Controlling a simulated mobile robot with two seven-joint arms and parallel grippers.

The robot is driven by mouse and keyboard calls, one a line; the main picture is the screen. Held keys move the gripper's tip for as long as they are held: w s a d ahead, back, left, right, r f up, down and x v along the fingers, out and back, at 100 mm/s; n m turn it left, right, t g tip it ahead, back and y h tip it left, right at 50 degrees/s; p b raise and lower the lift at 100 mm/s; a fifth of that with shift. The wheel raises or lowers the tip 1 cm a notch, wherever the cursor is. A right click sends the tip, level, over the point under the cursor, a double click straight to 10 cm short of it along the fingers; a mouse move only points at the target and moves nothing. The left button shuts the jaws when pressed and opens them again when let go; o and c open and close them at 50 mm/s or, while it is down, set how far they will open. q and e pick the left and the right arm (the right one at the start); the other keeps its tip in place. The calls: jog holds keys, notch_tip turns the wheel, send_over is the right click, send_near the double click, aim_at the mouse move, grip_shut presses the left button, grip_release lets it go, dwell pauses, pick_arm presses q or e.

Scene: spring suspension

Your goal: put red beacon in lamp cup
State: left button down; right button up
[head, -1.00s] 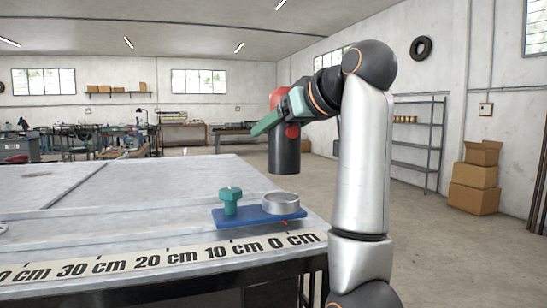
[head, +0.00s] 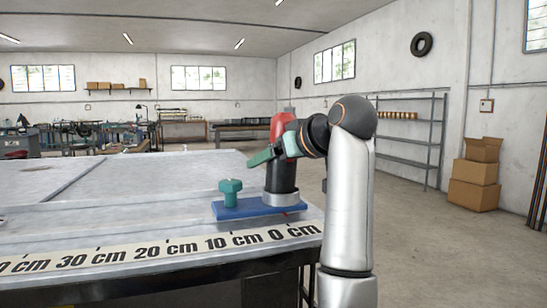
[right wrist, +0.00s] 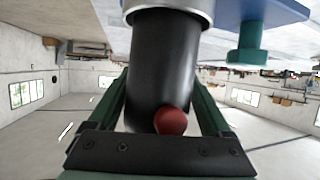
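The red beacon (head: 284,176) has a red top and a black cylindrical body. It stands upright, with its lower end inside the rim of the silver lamp cup (head: 283,199). My right gripper (head: 279,149) is around the beacon's body. In the right wrist view, its green fingers flank the black body (right wrist: 163,60) and look closed on it. The silver cup rim (right wrist: 166,12) surrounds the body's end there. How deep the beacon sits inside the cup is hidden. My left gripper is not in view.
The cup sits on a blue plate (head: 235,211) with a teal knob (head: 230,192) to its left. The plate lies near the right end of the grey table (head: 130,190), behind a centimetre scale (head: 150,250). The table is clear to the left.

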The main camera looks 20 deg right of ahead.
jog(key=shift+o, duration=0.7)
jog(key=shift+r, duration=0.15)
jog(key=shift+o, duration=0.3)
jog(key=shift+s+r, duration=0.15)
jog(key=shift+r, duration=0.05)
jog(key=b+v, duration=0.1)
jog(key=v, duration=1.1)
jog(key=shift+s+f, duration=0.1)
